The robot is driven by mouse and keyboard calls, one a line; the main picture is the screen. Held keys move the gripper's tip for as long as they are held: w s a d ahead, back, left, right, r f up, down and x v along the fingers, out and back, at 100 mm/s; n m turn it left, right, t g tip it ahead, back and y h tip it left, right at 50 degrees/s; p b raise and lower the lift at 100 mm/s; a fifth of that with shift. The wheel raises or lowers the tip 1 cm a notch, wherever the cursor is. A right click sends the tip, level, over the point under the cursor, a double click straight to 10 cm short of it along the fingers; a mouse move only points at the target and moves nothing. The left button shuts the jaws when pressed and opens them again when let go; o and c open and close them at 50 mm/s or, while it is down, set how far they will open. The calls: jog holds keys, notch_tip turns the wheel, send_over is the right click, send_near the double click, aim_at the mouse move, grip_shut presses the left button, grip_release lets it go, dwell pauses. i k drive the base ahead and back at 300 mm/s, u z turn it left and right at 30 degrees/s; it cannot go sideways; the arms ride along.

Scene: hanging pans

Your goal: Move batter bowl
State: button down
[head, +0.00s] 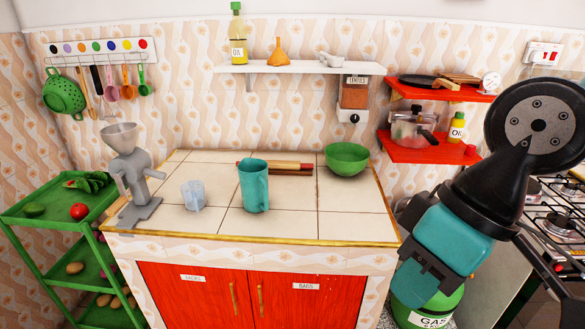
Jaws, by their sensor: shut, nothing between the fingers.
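A green bowl (347,158), the only bowl on the counter, stands upright at the back right of the tiled counter (285,222). No contents can be made out inside it. My gripper (414,290) is at the lower right, pointing down beside the counter's right edge in the picture. It is shut and empty, apart from the bowl and lower in the picture. My arm fills the right side and hides part of the stove area.
A teal jug (254,187), a rolling pin (288,168), a glass measuring cup (193,196) and a grey grinder (130,175) stand on the counter. Red shelves (425,150) hang at right. A green gas bottle (425,312) is below my gripper. The counter's front right is clear.

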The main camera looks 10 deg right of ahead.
aim_at(346, 159)
jog(key=u, duration=0.1)
jog(key=i, duration=1.3)
jog(key=z, duration=0.75)
